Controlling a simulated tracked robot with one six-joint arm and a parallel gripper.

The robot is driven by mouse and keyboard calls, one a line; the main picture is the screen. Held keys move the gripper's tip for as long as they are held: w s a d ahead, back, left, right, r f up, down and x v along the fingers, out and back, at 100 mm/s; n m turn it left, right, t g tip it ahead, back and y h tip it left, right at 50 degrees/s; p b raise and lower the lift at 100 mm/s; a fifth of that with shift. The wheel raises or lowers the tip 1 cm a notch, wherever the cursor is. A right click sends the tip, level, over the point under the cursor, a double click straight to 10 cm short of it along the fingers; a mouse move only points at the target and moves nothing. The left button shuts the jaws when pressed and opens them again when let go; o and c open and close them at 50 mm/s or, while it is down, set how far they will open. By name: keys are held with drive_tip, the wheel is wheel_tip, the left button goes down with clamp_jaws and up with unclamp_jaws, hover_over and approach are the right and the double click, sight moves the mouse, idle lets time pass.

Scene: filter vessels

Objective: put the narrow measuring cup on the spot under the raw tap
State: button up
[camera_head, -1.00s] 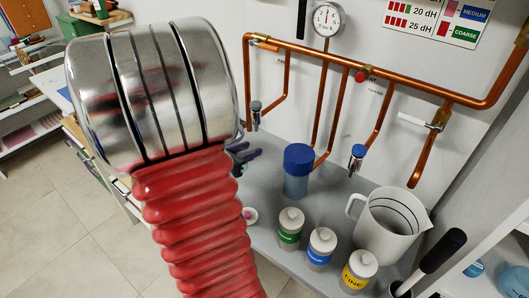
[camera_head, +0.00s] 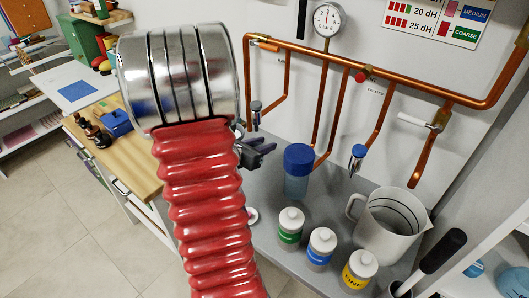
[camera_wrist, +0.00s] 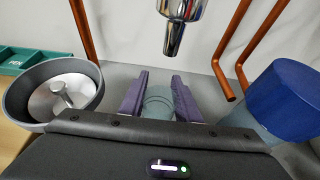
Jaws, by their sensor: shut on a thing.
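My gripper (camera_wrist: 158,88) shows in the wrist view with its two purple fingers on either side of a clear, narrow cup (camera_wrist: 158,104), shut on it. The cup's lower part is hidden behind the gripper's dark body. A chrome tap spout (camera_wrist: 174,38) hangs just beyond and above the fingers. In the head view my gripper (camera_head: 262,150) is below the left tap (camera_head: 256,108), at the back of the grey counter (camera_head: 272,185); the cup cannot be made out there. The tap labels are too small to read, and no marked spot is clearly visible.
A blue-lidded container (camera_head: 297,172) stands close right of my gripper. Beyond are a white jug (camera_head: 390,228), a blue-handled tap (camera_head: 357,156) and jars with green (camera_head: 290,228), blue (camera_head: 321,248) and yellow (camera_head: 359,272) labels. A grey pot (camera_wrist: 88,110) stands left of the fingers.

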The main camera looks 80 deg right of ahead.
wheel_tip(320, 180, down, 3)
drive_tip(key=shift+f, duration=0.2)
drive_tip(key=shift+s+d+f, duration=0.1)
drive_tip(key=shift+d+f, duration=0.1)
drive_tip(key=shift+f, duration=0.05)
drive_tip(key=shift+f, duration=0.1)
drive_tip(key=o, duration=1.1)
drive_tip(key=shift+c, duration=0.2)
drive_tip(key=shift+w+a+r, duration=0.2)
drive_tip(key=shift+a+r, duration=0.1)
drive_tip(key=shift+a, duration=0.1)
drive_tip(key=v, duration=1.1)
drive_tip(key=shift+r, duration=0.1)
